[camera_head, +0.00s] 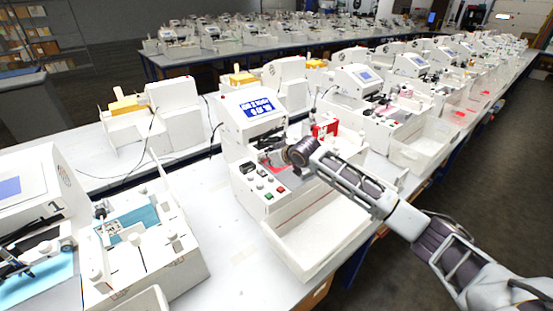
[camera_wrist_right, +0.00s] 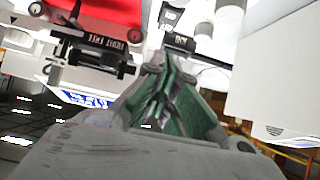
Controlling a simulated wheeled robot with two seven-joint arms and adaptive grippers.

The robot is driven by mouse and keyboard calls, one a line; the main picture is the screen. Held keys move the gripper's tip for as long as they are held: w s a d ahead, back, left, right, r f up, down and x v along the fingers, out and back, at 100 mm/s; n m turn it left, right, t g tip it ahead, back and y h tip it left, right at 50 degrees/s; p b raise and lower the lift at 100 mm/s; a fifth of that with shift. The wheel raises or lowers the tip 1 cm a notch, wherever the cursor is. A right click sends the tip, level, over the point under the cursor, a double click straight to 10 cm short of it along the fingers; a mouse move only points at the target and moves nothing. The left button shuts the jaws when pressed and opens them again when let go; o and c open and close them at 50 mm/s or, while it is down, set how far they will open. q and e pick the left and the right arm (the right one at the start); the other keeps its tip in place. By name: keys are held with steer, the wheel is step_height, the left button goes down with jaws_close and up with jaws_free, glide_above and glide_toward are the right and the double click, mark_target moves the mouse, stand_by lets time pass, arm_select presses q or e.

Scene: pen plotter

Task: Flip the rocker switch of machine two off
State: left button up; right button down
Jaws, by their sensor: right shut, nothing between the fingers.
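Machine two (camera_head: 245,135) is taken to be the white machine in the middle, beside the one marked 1. Its tilted screen (camera_head: 256,106) is lit blue with white text. Its front panel has a small black part (camera_head: 248,168) that may be the rocker switch, plus a green button (camera_head: 269,196) and a red button (camera_head: 282,190). The switch's position is too small to tell. My right gripper (camera_head: 268,159) is over the machine, just right of the black part, partly hidden by its wrist. In the wrist view its fingers (camera_wrist_right: 168,88) are shut and empty. My left gripper is out of view.
Machine one (camera_head: 140,235) stands at left. A white open tray (camera_head: 320,225) juts out below my right arm. A red block (camera_head: 325,127) sits behind my wrist. More machines line the table to the right. Bare tabletop (camera_head: 210,200) lies left of machine two.

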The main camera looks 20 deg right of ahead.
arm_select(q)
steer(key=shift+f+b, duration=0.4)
arm_select(e)
steer(key=shift+v, duration=2.65)
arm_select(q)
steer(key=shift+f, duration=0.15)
arm_select(e)
steer(key=shift+d+f, duration=0.1)
steer(key=shift+d, duration=0.05)
